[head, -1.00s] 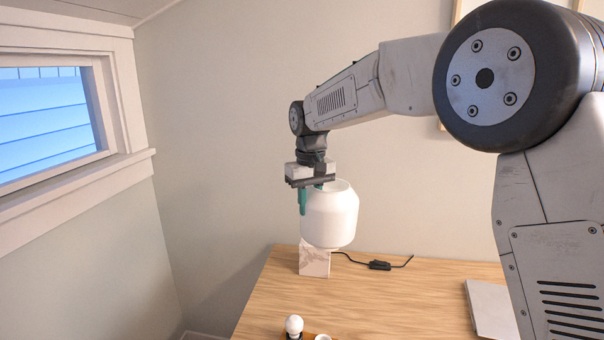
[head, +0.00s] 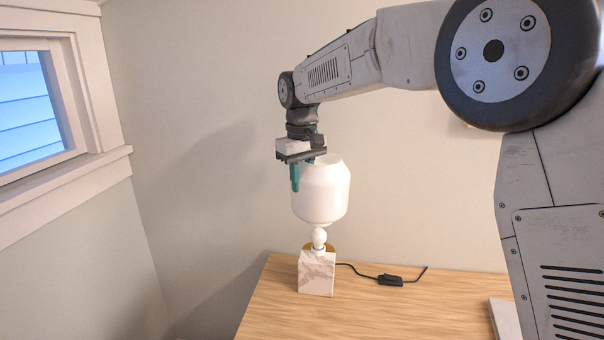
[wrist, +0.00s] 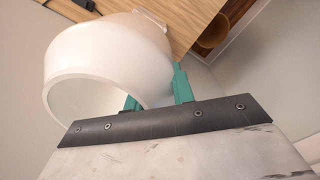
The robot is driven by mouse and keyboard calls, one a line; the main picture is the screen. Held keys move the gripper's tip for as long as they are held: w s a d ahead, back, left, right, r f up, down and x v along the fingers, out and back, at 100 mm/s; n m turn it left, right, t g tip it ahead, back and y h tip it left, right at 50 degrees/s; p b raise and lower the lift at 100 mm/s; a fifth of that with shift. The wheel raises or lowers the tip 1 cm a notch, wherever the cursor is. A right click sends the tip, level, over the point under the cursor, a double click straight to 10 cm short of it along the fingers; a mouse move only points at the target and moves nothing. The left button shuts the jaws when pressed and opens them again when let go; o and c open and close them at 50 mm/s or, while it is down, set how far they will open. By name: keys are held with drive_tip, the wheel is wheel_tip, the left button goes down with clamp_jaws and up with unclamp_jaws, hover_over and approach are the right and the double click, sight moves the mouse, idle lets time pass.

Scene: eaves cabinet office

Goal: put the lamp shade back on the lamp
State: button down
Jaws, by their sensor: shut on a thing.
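The white lamp shade (head: 321,192) hangs upright in my gripper (head: 303,176), which is shut on its upper left wall, one green finger outside and one inside. In the wrist view the shade (wrist: 110,55) shows with its open rim towards the camera, and my gripper (wrist: 158,95) pinches that rim. The lamp base (head: 317,272) is a marbled block on the desk with a brass-coloured collar and a white bulb (head: 319,237) on top. The shade is just above the bulb, roughly in line with it in the head view. Whether they touch is hard to tell.
The wooden desk (head: 380,318) is mostly clear around the lamp. A black cord with an inline switch (head: 390,280) runs right from the base. A light flat object (head: 503,320) lies at the desk's right. A window (head: 35,105) is at the left.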

sight(302, 217)
idle(0.4)
drive_tip(key=shift+f, duration=5.25)
drive_tip(key=c, duration=1.1)
unclamp_jaws()
drive_tip(key=shift+s, duration=0.1)
wheel_tip(302, 217, up, 7)
drive_tip(key=shift+a+f, duration=0.1)
drive_tip(key=shift+r, duration=0.5)
